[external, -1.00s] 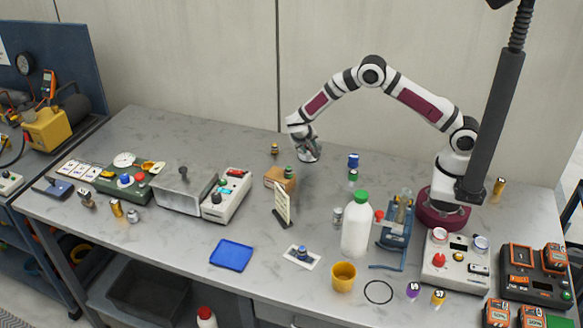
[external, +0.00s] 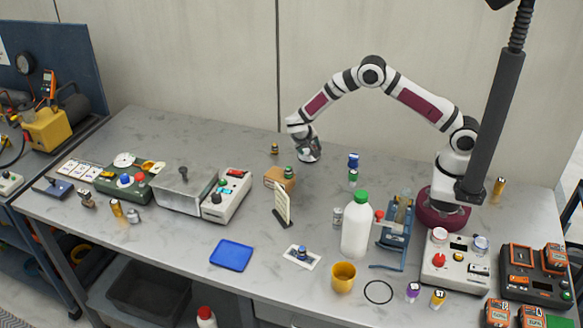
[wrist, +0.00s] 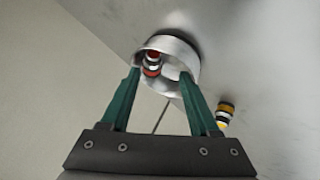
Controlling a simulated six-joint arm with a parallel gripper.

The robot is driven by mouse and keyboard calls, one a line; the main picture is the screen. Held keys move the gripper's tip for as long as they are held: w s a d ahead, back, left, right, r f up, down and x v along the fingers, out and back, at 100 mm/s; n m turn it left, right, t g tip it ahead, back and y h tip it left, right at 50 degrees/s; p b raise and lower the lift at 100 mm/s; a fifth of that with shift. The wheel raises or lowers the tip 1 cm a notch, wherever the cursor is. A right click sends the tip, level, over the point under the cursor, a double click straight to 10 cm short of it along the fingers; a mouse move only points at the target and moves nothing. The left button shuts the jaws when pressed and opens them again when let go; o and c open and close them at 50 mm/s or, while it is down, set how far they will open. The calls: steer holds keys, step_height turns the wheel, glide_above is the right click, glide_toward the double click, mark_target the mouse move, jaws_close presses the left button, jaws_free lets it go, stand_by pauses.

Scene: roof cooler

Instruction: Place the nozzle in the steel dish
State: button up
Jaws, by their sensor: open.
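In the wrist view a round, open steel dish (wrist: 182,49) lies beyond my fingertips. A small banded piece in red, black and white, apparently the nozzle (wrist: 152,64), is inside its rim; whether it stands straight or leans is unclear. My gripper (wrist: 160,77) is open, its green fingers spread to either side of the banded piece and overlapping the near part of the dish in the picture. In the external view my gripper (external: 308,150) is low over the back middle of the bench. The dish there is a small grey shape, hard to separate from the fingers.
A yellow-and-black banded piece (wrist: 225,113) stands outside the dish, to its right in the wrist view. In the external view, a brown box (external: 281,179) and an upright card (external: 282,204) stand in front. A blue-capped bottle (external: 353,161) stands to the right.

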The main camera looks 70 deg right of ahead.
step_height(320, 180, up, 7)
stand_by(0.3)
steer(key=s+a+r+y, duration=0.2)
steer(key=s+a+r, duration=0.1)
steer(key=s+r, duration=0.55)
steer(key=s+a+r+n+y, duration=0.2)
steer(key=s+a, duration=0.4)
steer(key=s, duration=0.7)
steer(key=s+a+r+n+y, duration=0.2)
steer(key=s+a+y, duration=0.3)
steer(key=s, duration=0.8)
steer(key=shift+a+y, duration=0.3)
steer(key=shift+a, duration=0.8)
